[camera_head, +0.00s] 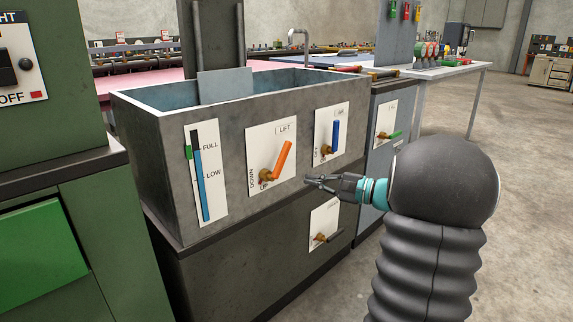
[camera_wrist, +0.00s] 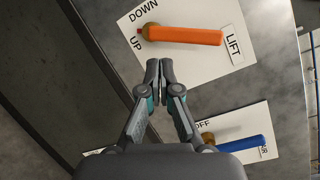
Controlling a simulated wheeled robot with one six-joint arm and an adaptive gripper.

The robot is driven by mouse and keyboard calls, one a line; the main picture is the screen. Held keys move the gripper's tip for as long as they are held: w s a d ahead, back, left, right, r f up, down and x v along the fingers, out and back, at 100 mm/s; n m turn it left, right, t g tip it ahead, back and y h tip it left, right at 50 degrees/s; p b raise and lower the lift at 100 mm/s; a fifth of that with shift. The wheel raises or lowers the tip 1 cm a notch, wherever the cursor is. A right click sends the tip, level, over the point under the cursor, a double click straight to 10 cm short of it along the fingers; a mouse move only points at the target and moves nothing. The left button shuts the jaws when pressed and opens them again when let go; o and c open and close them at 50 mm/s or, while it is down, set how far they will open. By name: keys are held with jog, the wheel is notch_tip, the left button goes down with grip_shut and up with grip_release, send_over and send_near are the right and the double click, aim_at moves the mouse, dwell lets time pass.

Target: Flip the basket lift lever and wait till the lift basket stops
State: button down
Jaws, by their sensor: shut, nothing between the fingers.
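The basket lift lever (camera_head: 282,160) has an orange handle on a brass pivot. It is mounted on a white plate marked LIFT, DOWN and UP on the front of a grey tank (camera_head: 164,178). In the head view the handle slants up and to the right from its pivot. The lever also shows in the wrist view (camera_wrist: 190,36), lying nearly across the picture. My gripper (camera_head: 308,181) is shut and empty, in front of the tank, right of and below the lever, apart from it. Its closed tips (camera_wrist: 159,66) show below the lever in the wrist view. The lift basket is not clearly visible.
A blue lever (camera_head: 335,135) on its own plate sits right of the lift lever. A lower lever (camera_head: 323,238) is on the cabinet below. A level gauge (camera_head: 204,172) is at the left. Open floor lies to the right.

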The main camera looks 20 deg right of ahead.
jog(key=d+m+t+h, duration=0.1)
jog(key=d+m+t, duration=0.15)
jog(key=d, duration=0.45)
jog(key=w+a+r, duration=0.3)
jog(key=w+a, duration=0.5)
jog(key=shift+a, duration=0.35)
